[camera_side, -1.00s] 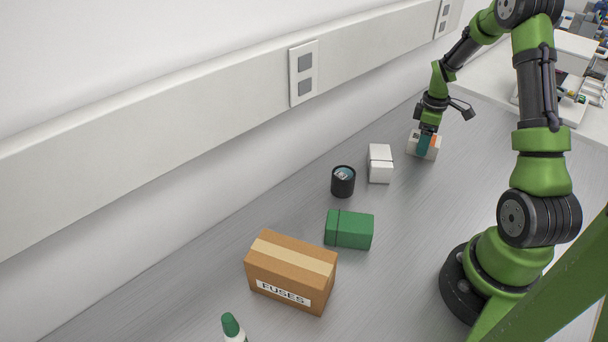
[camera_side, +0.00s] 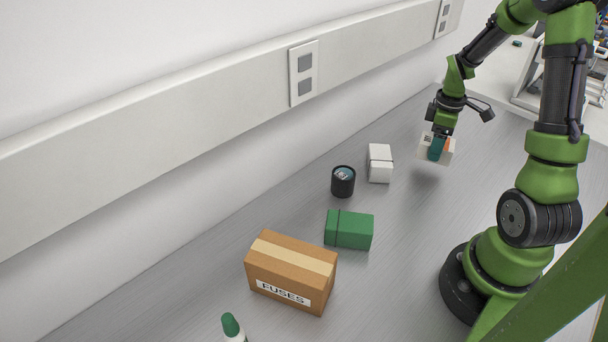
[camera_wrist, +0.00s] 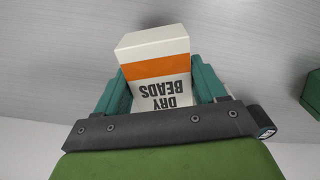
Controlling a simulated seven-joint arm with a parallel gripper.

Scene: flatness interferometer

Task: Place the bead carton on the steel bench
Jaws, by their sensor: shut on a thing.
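The bead carton (camera_side: 425,150) is white with an orange band, and reads "DRY BEADS" in the wrist view (camera_wrist: 155,65). My gripper (camera_side: 437,152) is shut on it, with teal fingers on two opposite sides, as the wrist view (camera_wrist: 160,88) shows. The carton hangs a little above the steel bench (camera_side: 410,240), with a soft shadow below it. Part of the carton is hidden behind the fingers in the side view.
On the bench stand a white box (camera_side: 380,163), a black cup-like container (camera_side: 343,182), a green box (camera_side: 349,229), a brown FUSES carton (camera_side: 290,272) and a green-capped bottle (camera_side: 232,326). A wall with a trunking rail (camera_side: 200,110) runs along the left.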

